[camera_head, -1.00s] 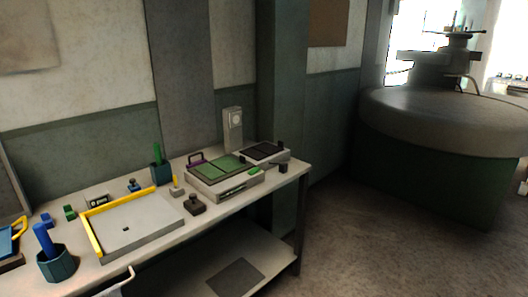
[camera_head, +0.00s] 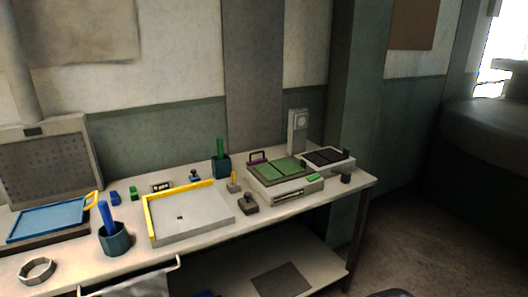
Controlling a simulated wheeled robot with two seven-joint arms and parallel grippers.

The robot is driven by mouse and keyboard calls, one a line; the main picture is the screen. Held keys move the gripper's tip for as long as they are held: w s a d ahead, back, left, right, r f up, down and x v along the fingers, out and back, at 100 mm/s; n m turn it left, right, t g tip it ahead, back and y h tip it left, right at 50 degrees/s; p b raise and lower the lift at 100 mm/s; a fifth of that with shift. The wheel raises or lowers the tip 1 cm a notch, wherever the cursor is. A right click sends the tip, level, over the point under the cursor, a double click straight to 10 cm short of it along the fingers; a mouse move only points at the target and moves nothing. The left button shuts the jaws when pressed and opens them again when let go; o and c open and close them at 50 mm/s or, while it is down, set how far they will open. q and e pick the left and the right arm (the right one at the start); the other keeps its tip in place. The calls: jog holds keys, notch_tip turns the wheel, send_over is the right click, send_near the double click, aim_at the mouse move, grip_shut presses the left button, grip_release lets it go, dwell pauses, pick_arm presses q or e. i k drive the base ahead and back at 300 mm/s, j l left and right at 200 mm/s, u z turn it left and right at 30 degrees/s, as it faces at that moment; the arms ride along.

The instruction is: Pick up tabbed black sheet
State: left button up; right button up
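Dark, nearly black sheets (camera_head: 325,156) lie on a low pale box at the right end of the workbench, seemingly side by side. A small dark upright bit shows near their right edge; I cannot tell if it is a tab. Another dark flat sheet (camera_head: 281,279) lies on the bench's lower shelf, with no tab visible. Neither of my grippers is in view.
On the workbench (camera_head: 50,254) stand a green-topped press box (camera_head: 285,187), a pale tray with yellow edges (camera_head: 190,217), a blue tray (camera_head: 48,221), cups with blue and green rods, and a dark-knobbed stamp (camera_head: 248,204). Floor is open at the right.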

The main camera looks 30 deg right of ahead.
aim_at(324, 157)
jog(key=i+l+u, duration=0.1)
jog(key=l+u, duration=0.3)
jog(key=l, duration=0.2)
jog(key=l+u, duration=0.35)
jog(key=l, duration=0.25)
jog(key=l+u, duration=0.4)
jog(key=l, duration=0.25)
jog(key=k+l+u, duration=0.2)
jog(key=l+u, duration=0.15)
jog(key=l, duration=0.2)
jog(key=k+l, duration=0.1)
jog(key=l, duration=0.3)
jog(key=k+l, duration=0.15)
jog(key=l, duration=0.25)
jog(key=k+l+u, duration=0.1)
jog(key=l, duration=0.25)
jog(key=k+l, duration=0.1)
jog(key=l, duration=0.3)
jog(key=k+l, duration=0.15)
jog(key=l, duration=0.25)
jog(key=k+l, duration=0.1)
jog(key=l, duration=0.25)
jog(key=k+l+u, duration=0.1)
jog(key=l, duration=0.3)
jog(key=k+l, duration=0.2)
jog(key=l, duration=0.15)
